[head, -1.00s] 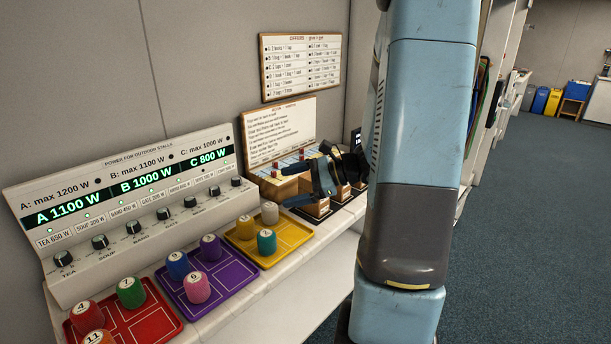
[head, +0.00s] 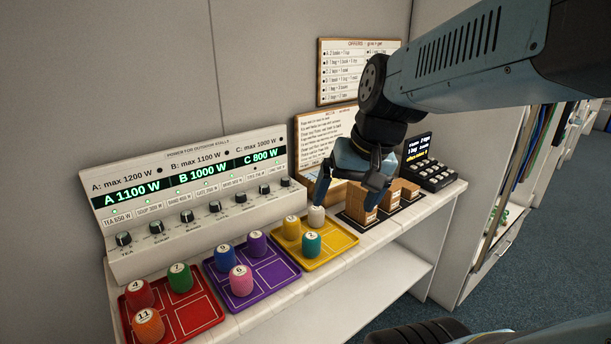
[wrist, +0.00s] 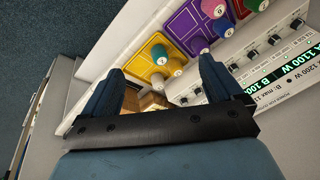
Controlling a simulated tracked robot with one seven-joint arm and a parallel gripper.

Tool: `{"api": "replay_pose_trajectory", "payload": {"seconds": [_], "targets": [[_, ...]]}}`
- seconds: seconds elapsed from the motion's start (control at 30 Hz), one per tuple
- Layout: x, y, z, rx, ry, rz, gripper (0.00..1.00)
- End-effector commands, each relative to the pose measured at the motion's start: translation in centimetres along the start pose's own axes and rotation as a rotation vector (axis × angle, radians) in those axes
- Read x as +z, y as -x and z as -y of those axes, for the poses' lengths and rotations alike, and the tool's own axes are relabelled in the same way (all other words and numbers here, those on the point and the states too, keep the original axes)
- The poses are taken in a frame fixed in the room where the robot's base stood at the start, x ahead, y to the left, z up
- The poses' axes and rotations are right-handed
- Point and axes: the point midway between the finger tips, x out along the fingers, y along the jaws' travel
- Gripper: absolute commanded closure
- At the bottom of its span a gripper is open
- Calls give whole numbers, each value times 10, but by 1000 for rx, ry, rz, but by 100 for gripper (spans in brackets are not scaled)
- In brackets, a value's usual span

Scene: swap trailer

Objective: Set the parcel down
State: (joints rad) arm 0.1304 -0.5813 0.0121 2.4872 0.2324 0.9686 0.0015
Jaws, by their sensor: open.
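My gripper (head: 350,195) is open over the back right of the shelf top, pointing down. Its two fingers are spread and I see nothing held between them; they also show apart in the wrist view (wrist: 162,68). Small brown boxes with pale labels, which may be the parcels, stand on dark pads behind and right of the fingers; one is the box (head: 386,191). The right finger overlaps the nearest box (head: 357,214) in the head view, and I cannot tell whether they touch. Brown boxes (wrist: 152,102) also show between the fingers in the wrist view, partly hidden.
A yellow tray (head: 335,238), a purple tray (head: 277,276) and a red tray (head: 200,317) hold numbered pegs. A cream peg (head: 316,217) stands close to the left finger. A sloped power panel (head: 190,205) backs the trays. A dark keypad (head: 428,174) stands at the right end.

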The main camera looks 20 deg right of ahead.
Motion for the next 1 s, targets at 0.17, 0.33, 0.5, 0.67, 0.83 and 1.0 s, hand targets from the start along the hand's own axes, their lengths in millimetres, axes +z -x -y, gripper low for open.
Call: {"api": "replay_pose_trajectory", "payload": {"seconds": [0.17, 0.33, 0.5, 0.67, 0.83, 1.0], "targets": [[7, 27, -5, 81, 178, -137, 7], [9, 40, -5, 118, 253, -203, 7], [9, 42, -6, 127, 266, -212, 7], [9, 41, -6, 126, 265, -211, 7], [9, 41, -6, 126, 264, -211, 7], [9, 41, -6, 126, 264, -211, 7]]}}
